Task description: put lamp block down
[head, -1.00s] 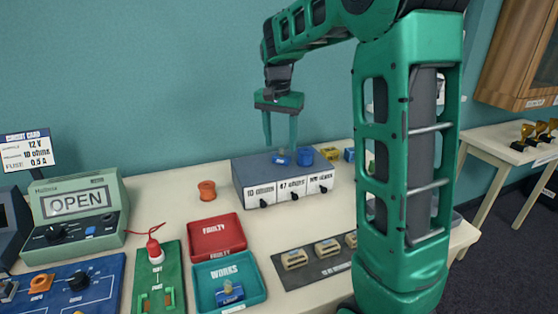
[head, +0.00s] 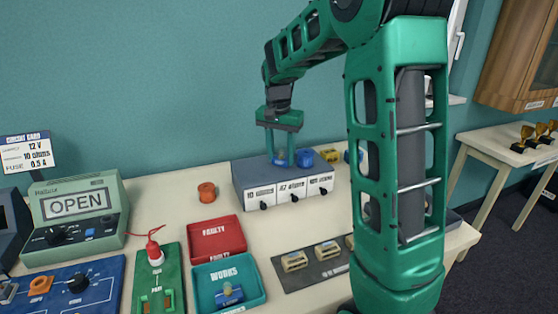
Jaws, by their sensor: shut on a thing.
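My gripper (head: 281,160) is shut on a small blue block (head: 281,158) at the top of the grey drawer unit (head: 250,177). The block has a pale spot and is partly hidden by the fingers. It is too small to tell whether it is a lamp block, or whether it touches the unit's top. Another blue block with a yellowish top (head: 229,293), like a small lamp, lies in the teal WORKS tray (head: 203,281).
A blue cup-like piece (head: 305,158) and a yellow block (head: 330,155) are close right of my gripper. A red FAULTY tray (head: 206,230), an orange spool (head: 206,191) and a dark mat (head: 300,280) with several parts are in front. My arm hides the table's right part.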

